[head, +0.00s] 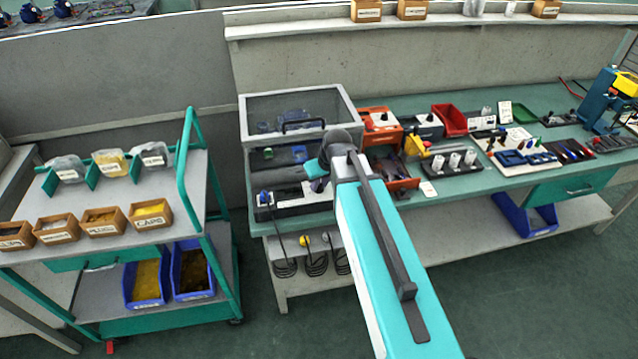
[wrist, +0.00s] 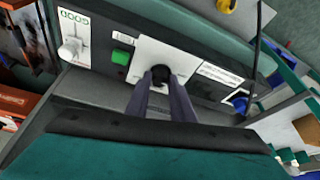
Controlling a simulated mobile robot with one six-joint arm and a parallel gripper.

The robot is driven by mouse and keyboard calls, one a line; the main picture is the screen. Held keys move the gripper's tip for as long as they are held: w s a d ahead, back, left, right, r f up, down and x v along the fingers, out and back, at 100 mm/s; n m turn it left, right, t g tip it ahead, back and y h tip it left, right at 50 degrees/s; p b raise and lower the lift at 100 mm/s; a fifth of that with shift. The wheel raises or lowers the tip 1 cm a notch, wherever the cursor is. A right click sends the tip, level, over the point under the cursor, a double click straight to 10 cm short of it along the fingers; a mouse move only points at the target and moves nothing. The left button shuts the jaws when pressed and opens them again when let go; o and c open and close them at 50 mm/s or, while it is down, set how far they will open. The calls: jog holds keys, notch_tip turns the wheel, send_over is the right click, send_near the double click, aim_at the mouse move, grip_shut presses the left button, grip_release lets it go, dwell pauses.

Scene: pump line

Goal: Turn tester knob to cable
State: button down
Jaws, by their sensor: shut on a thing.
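The tester knob (wrist: 160,70) is black and stands on a white plate (wrist: 185,54) on the tester's dark panel in the wrist view. My gripper (wrist: 160,81) has its two grey fingers shut on the knob, one on each side. The fingers cover part of the knob, and I cannot tell which mark it points to. In the head view the tester panel (head: 290,200) lies at the left end of the green bench. My gripper (head: 318,180) is over it there, and my arm hides the knob.
Beside the plate are a green button (wrist: 122,56), a white "GOOD" lever plate (wrist: 73,40) and a blue plug (wrist: 239,101). A lidded clear-topped case (head: 300,108) stands behind the panel. An orange box (head: 380,122) is to the right. Cables hang at the bench front.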

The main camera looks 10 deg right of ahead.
jog(key=shift+m, duration=0.5)
jog(key=m+h+b, duration=0.2)
jog(key=m, duration=0.2)
jog(key=shift+a, duration=0.2)
jog(key=m+h+b, duration=0.1)
jog(key=m, duration=0.1)
jog(key=m+b, duration=0.1)
jog(key=m, duration=0.2)
jog(key=shift+w+a+g+h, duration=0.15)
jog(key=shift+g+h, duration=0.15)
jog(key=shift+h, duration=0.1)
jog(key=m+b, duration=0.1)
jog(key=m, duration=0.1)
jog(key=m+g+h+b, duration=0.1)
jog(key=m, duration=0.2)
jog(key=shift+w+a+f+g, duration=0.1)
jog(key=shift+w+a+g, duration=0.1)
jog(key=shift+g, duration=0.1)
jog(key=shift+m+g+h+b, duration=0.4)
jog(key=shift+m+g+b, duration=0.4)
jog(key=shift+m, duration=1.4)
jog(key=c, duration=1.5)
grip_release()
jog(key=shift+d, duration=0.1)
jog(key=shift+c, duration=0.2)
